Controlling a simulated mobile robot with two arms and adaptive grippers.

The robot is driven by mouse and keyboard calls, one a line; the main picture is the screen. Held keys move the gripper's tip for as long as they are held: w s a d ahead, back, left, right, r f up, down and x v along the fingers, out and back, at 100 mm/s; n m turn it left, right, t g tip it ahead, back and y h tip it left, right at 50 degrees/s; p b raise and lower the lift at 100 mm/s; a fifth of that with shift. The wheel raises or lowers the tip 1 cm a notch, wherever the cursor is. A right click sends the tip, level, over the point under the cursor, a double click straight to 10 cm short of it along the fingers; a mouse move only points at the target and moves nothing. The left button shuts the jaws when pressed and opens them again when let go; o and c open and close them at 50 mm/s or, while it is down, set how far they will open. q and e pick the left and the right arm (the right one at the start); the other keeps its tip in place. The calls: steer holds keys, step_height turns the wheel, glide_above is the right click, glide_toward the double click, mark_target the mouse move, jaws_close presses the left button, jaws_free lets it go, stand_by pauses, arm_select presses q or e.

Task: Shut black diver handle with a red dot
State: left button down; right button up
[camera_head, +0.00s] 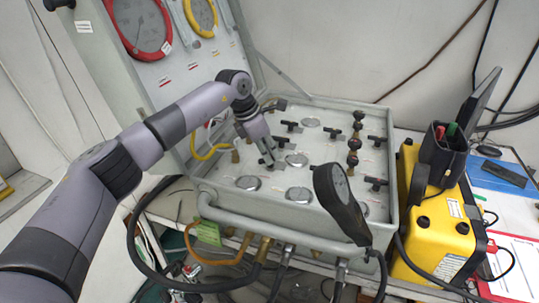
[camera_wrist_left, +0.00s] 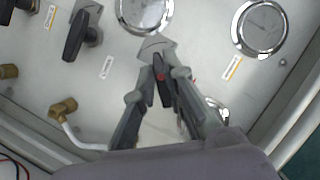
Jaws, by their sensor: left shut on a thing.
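The black diver handle with a red dot (camera_wrist_left: 162,88) shows in the left wrist view, in front of a grey plate on the panel. Its long side runs roughly up and down in that view. My left gripper (camera_wrist_left: 160,84) is shut on this handle, with one finger on each side. In the head view my left gripper (camera_head: 268,162) reaches down to the left part of the panel (camera_head: 232,172), and the handle is mostly hidden there. Another black handle (camera_wrist_left: 77,36) stands to the left in the wrist view. My right gripper is not in view.
Round chrome gauges (camera_wrist_left: 262,27) sit close to the gripper. A brass elbow fitting (camera_wrist_left: 63,110) is at the left. In the head view a black round gauge (camera_head: 340,203) rises at the front edge, and a yellow case (camera_head: 433,225) stands right of the panel.

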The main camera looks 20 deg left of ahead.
arm_select(q)
steer(key=m, duration=0.2)
steer(key=m+g, duration=0.1)
steer(key=shift+w+r+m+h, duration=0.15)
steer(key=shift+m+h, duration=0.25)
steer(key=shift+m+g+p, duration=0.3)
steer(key=shift+m+g, duration=0.6)
steer(key=shift+m, duration=1)
steer(key=shift+a+m, duration=0.1)
steer(key=shift+m, duration=0.2)
steer(key=c, duration=1.7)
jaws_free()
steer(key=shift+o, duration=0.2)
